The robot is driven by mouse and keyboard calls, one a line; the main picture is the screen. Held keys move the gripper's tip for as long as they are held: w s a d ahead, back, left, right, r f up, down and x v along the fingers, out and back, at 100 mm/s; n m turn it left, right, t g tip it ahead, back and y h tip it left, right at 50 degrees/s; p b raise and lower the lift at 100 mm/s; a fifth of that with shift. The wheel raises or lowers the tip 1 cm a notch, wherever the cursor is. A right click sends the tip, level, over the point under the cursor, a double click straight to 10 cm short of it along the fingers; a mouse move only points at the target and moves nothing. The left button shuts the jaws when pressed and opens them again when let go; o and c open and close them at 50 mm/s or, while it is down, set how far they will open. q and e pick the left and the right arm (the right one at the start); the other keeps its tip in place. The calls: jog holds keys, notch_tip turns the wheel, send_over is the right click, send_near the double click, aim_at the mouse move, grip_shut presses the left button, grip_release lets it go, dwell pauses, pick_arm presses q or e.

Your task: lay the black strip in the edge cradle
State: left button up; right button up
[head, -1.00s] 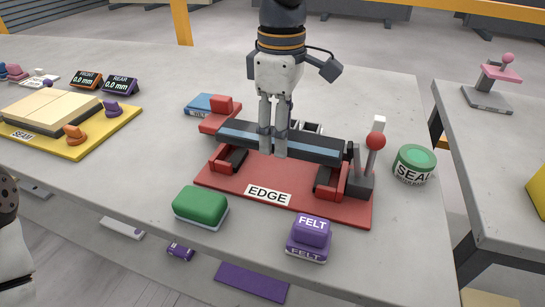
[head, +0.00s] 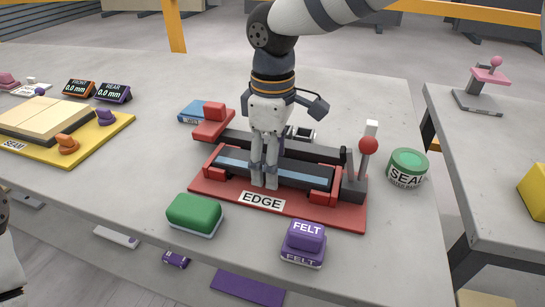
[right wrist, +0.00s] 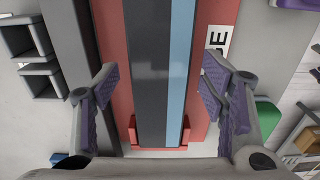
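The black strip (head: 302,176), with a blue stripe along it, lies lengthwise in the red edge cradle (head: 222,188) between its red end blocks. In the right wrist view the strip (right wrist: 150,60) runs up the picture, and a red end piece of the cradle (right wrist: 131,132) shows at its near end. My right gripper (head: 264,184) points down over the strip's middle. In the right wrist view its padded fingers (right wrist: 159,88) stand apart on either side of the strip, with gaps visible. The fingers hide part of the strip in the head view. My left gripper is out of view.
A green-lidded SEAL tin (head: 408,167), purple FELT block (head: 304,240) and green block (head: 194,213) surround the cradle. The yellow SEAM fixture (head: 88,146) is at left. The slab's front right is clear.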

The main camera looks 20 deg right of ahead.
jog(key=shift+r, duration=0.1)
notch_tip(320, 180, up, 12)
dwell(0.4)
